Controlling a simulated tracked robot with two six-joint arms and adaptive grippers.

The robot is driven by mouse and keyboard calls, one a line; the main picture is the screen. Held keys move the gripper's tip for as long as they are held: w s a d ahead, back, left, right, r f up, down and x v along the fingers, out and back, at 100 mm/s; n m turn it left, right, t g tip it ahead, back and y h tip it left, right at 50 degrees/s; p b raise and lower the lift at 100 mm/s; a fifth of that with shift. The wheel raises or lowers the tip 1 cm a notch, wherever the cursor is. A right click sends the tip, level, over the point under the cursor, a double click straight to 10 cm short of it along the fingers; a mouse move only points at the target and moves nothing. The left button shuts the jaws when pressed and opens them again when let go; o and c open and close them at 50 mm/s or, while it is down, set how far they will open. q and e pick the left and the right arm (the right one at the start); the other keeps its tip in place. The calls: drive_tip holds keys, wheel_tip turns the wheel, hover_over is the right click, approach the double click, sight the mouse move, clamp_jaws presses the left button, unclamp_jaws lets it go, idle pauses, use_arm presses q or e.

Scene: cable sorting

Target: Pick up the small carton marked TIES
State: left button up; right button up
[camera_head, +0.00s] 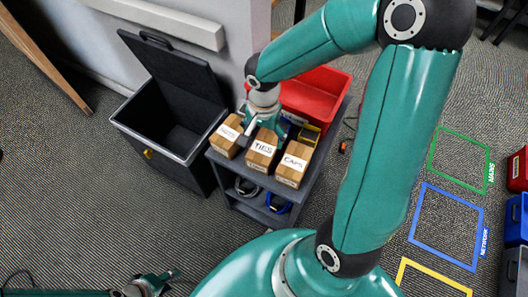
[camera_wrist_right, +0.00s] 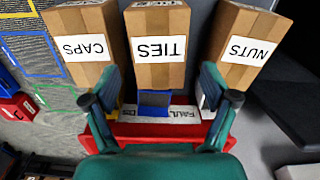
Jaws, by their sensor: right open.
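The TIES carton (camera_head: 261,154) is a small brown box with a white label. It stands in the middle of a row on top of the grey cart, between the NUTS carton (camera_head: 227,134) and the CAPS carton (camera_head: 293,163). My right gripper (camera_head: 265,122) is open and empty behind the TIES carton. In the right wrist view the TIES carton (camera_wrist_right: 158,72) appears upside down, centred between the two spread fingers of the right gripper (camera_wrist_right: 160,82); I cannot tell whether they touch it. My left gripper (camera_head: 155,284) is low at the bottom left, far from the cart, its opening unclear.
A red bin (camera_head: 318,90) sits on the cart behind the cartons, with a yellow item (camera_head: 309,134) beside them. Cables lie on the lower shelf. A black bin (camera_head: 175,128) with its lid raised stands left. Blue (camera_head: 421,211) and green floor outlines lie right.

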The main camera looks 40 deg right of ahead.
sight(265, 146)
drive_tip(key=shift+d+f+b, duration=0.2)
drive_tip(key=shift+f+b, duration=0.3)
drive_tip(key=shift+f, duration=2.55)
drive_tip(key=c, duration=1)
